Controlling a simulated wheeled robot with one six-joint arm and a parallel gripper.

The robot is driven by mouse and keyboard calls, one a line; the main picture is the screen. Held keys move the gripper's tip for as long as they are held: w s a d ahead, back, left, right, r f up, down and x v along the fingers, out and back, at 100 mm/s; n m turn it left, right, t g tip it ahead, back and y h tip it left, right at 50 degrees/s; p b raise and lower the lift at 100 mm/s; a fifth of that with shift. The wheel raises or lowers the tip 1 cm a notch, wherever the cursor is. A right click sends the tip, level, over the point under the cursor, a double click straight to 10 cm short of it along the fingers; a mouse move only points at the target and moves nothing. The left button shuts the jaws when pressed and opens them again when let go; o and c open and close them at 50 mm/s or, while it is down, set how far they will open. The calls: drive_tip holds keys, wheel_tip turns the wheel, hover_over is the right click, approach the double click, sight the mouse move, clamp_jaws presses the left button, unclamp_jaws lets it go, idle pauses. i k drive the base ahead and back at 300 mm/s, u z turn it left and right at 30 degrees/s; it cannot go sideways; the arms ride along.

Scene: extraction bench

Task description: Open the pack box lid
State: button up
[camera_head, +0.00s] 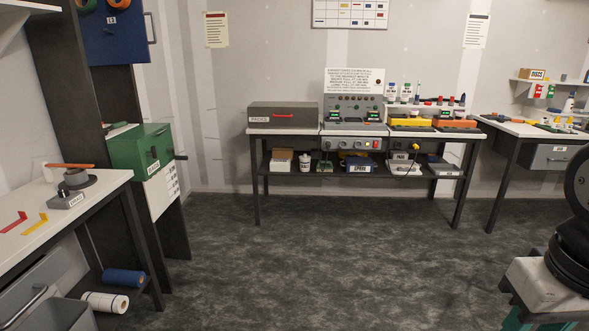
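The pack box (268,119) is a grey-brown box with a white label reading PACKS and a red handle (283,115) on its front. It sits at the left end of the white-topped bench (285,130) against the back wall. Its lid looks shut. My gripper is not in view, and the box is well across the room from the camera.
A control panel (353,104) stands right of the box, with yellow and orange trays farther right. Another bench (515,128) stands at right. The dark floor (330,250) between is clear.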

sight(259, 113)
drive_tip(key=u, duration=0.35)
drive_tip(key=i, duration=3.9)
drive_tip(key=z, duration=0.7)
drive_tip(key=i, duration=0.7)
drive_tip(key=z, duration=0.1)
